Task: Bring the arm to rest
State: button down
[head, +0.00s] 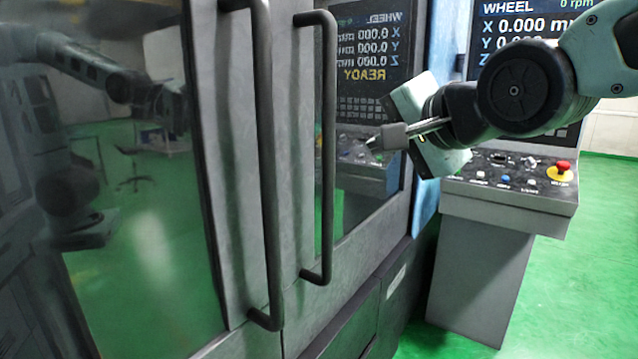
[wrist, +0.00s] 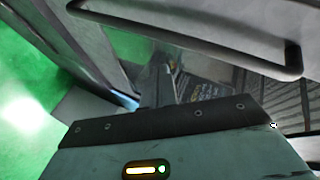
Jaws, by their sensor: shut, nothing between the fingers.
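My arm reaches in from the upper right in the head view. My gripper (head: 372,144) is shut and empty, with its fingers pointing left toward the machine's doors. In the picture its tip lies a little right of the right door handle (head: 329,150), and a gap shows between them. The left door handle (head: 268,180) is further left. Both are dark upright bars. In the wrist view the gripper's housing fills the bottom, the fingertips cannot be made out, and a door handle (wrist: 293,58) crosses the upper right.
The grey machine doors (head: 228,150) look shut, and their glass reflects the room and my arm. A control console (head: 510,195) with a red stop button (head: 563,167) stands behind my arm at right. Green floor (head: 600,270) is clear at the far right.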

jog(key=s+d+f+n+g+h, duration=0.2)
jog(key=s+f+n+g, duration=0.4)
jog(key=s+f, duration=0.6)
jog(key=s+d+f+n+g+h, duration=0.2)
jog(key=s+f+n+g, duration=0.4)
jog(key=s+f+n, duration=0.4)
notch_tip(320, 180, down, 3)
jog(key=shift+s+d+r+h, duration=0.25)
jog(key=shift+s+h, duration=0.35)
jog(key=shift+s, duration=0.55)
